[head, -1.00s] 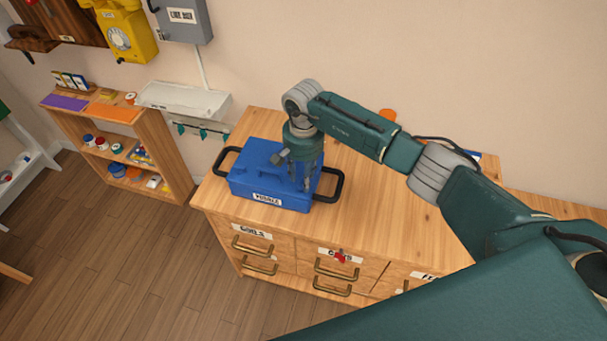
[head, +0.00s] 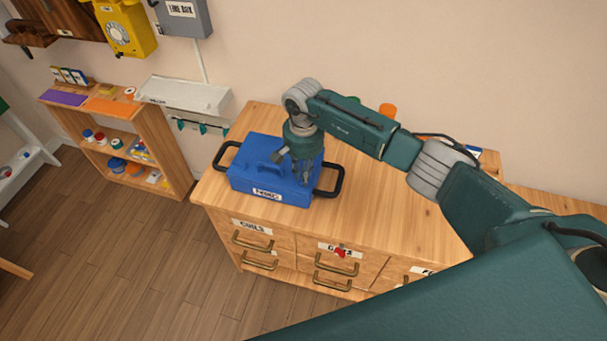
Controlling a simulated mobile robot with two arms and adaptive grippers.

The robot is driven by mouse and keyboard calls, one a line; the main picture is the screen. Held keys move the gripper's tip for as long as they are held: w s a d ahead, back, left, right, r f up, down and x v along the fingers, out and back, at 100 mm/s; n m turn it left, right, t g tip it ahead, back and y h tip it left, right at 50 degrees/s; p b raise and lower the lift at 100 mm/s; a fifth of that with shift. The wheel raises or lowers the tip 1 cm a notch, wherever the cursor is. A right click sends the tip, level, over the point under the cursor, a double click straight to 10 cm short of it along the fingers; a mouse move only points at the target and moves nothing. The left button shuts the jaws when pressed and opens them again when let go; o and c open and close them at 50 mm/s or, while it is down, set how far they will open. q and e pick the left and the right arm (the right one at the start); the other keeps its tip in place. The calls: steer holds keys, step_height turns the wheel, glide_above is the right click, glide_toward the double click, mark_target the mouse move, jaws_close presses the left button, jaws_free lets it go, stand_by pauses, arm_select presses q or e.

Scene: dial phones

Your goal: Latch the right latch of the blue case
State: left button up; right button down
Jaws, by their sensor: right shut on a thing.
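The blue case (head: 262,180) sits closed on top of the wooden drawer cabinet, with a white label on its front and a black handle at each side. My right gripper (head: 303,180) points down at the right part of the case, near its front edge. It is shut on a part of the case there, which I take to be the right latch; the fingers hide it, so the latch's position cannot be told. My left gripper is not in the view.
The wooden cabinet top (head: 390,220) is bare to the right of the case. An orange cylinder (head: 387,110) stands behind my right arm. A low shelf (head: 165,135) with small jars and a white wall tray (head: 185,95) are at the left.

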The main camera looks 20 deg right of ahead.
steer(key=m+b, duration=0.1)
steer(key=b, duration=0.1)
steer(key=m+b, duration=0.1)
steer(key=b, duration=0.1)
steer(key=m+b, duration=0.2)
steer(key=b, duration=0.1)
steer(key=shift+f, duration=0.25)
steer(key=shift+m+b, duration=0.75)
steer(key=shift+m, duration=0.25)
steer(key=m+b, duration=0.4)
steer(key=m, duration=0.1)
steer(key=shift+a+r, duration=0.1)
steer(key=shift+a, duration=0.05)
steer(key=m+b, duration=0.2)
steer(key=m, duration=0.1)
steer(key=shift+a+r+m, duration=0.1)
steer(key=shift+m, duration=0.3)
steer(key=shift+m+b, duration=0.5)
steer(key=shift+m, duration=0.8)
steer(key=shift+r, duration=0.1)
steer(key=c, duration=1.7)
jaws_free()
steer(key=shift+a, duration=0.1)
steer(key=shift+o, duration=0.2)
